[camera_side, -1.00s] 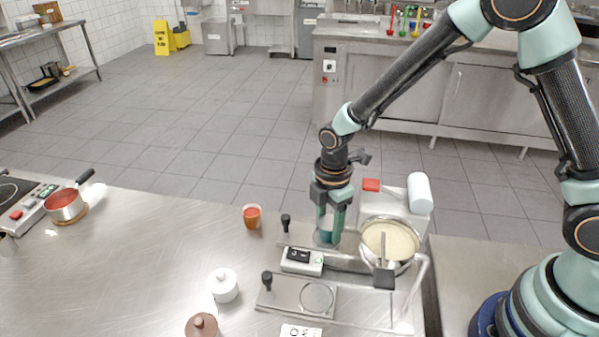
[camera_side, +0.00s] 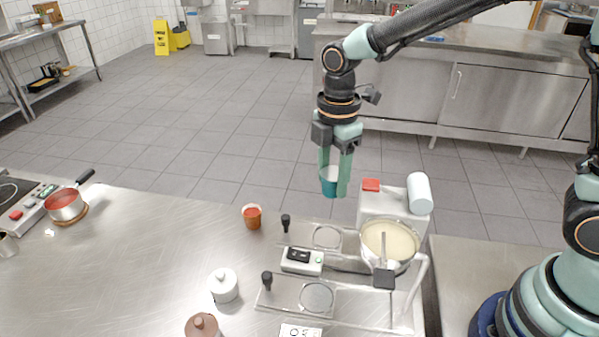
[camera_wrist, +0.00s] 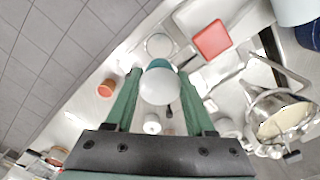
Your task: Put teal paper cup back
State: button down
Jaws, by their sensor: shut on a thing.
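The teal paper cup (camera_side: 328,187) is held upright between the fingers of my gripper (camera_side: 335,190), in the air above the far edge of the counter. In the wrist view the cup (camera_wrist: 160,86) sits between the two green fingers (camera_wrist: 160,100), its pale inside facing the camera. Below and to the left of the gripper in the side view, a round plate (camera_side: 327,236) on the far arm of the metal stand is bare. The near round plate (camera_side: 317,297) is bare too.
A pot of pale batter (camera_side: 390,243) stands right of the stand, beside a white box with a red block (camera_side: 371,185) and a white cylinder (camera_side: 419,194). The left counter has free room.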

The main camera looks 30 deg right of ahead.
notch_tip(320, 180, up, 7)
jog(key=w+a+f, duration=0.2)
jog(key=a+f, duration=0.3)
jog(key=w+a+f, duration=0.2)
jog(key=a+f, duration=0.4)
jog(key=w+a+f, duration=0.2)
jog(key=a+f, duration=0.3)
jog(key=a, duration=0.1)
jog(key=shift+w+a+f, duration=0.2)
jog(key=shift+w+f, duration=0.2)
jog(key=shift+f, duration=1.75)
jog(key=shift+f, duration=0.2)
grip_release()
